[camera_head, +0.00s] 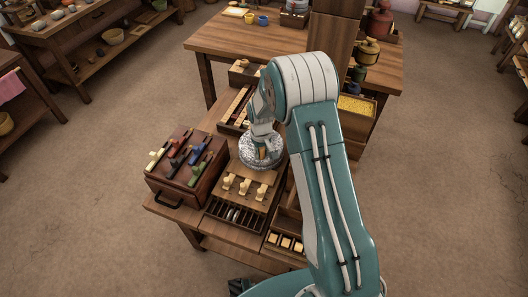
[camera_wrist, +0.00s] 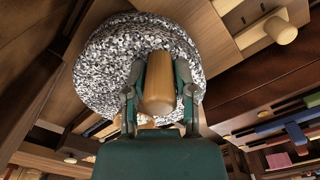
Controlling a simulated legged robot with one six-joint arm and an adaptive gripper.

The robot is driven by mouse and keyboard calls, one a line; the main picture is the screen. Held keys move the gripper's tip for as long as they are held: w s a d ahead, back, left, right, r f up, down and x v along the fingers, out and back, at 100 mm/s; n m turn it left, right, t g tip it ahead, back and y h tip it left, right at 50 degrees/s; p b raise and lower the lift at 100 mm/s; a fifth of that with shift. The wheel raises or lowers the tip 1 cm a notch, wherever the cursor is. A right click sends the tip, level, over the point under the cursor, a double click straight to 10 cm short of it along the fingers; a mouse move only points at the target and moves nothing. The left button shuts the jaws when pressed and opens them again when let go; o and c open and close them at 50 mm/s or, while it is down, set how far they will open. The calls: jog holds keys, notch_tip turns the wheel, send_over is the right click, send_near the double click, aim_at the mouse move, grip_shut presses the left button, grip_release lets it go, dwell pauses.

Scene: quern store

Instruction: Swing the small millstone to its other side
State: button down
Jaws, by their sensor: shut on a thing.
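The small millstone is a round, speckled grey-and-white disc. It shows in the wrist view (camera_wrist: 105,60) behind my gripper, and in the head view (camera_head: 248,158) on the middle of the wooden bench. A light wooden handle (camera_wrist: 159,85) stands out from the stone. My gripper (camera_wrist: 162,75) has its two fingers on either side of this handle and is shut on it. In the head view my gripper (camera_head: 262,140) is over the stone, and my arm hides part of the stone's right side. I cannot tell which side of its travel the stone is on.
A dark red-brown box (camera_head: 182,190) with coloured sliding handles stands left of the stone. Wooden knobs (camera_head: 244,186) sit in front, with a slotted tray (camera_head: 236,215) nearer still. A larger table (camera_head: 225,45) stands behind. Floor is open to the left.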

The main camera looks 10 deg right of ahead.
aim_at(246, 151)
jog(key=m, duration=0.1)
jog(key=a+m, duration=0.1)
jog(key=shift+w+a+f+m, duration=0.2)
jog(key=shift+a+m, duration=0.1)
jog(key=shift+m, duration=0.1)
jog(key=m, duration=0.1)
jog(key=w+a+m, duration=0.1)
jog(key=m, duration=0.1)
jog(key=shift+a+m, duration=0.3)
jog(key=shift+w+a+m, duration=0.4)
jog(key=shift+w+m, duration=0.15)
jog(key=shift+m, duration=0.6)
jog(key=shift+w+a+m, duration=0.35)
jog(key=shift+w+m, duration=0.15)
jog(key=shift+m, duration=0.65)
jog(key=shift+c, duration=2.2)
grip_release()
jog(key=shift+w+a+r, duration=0.1)
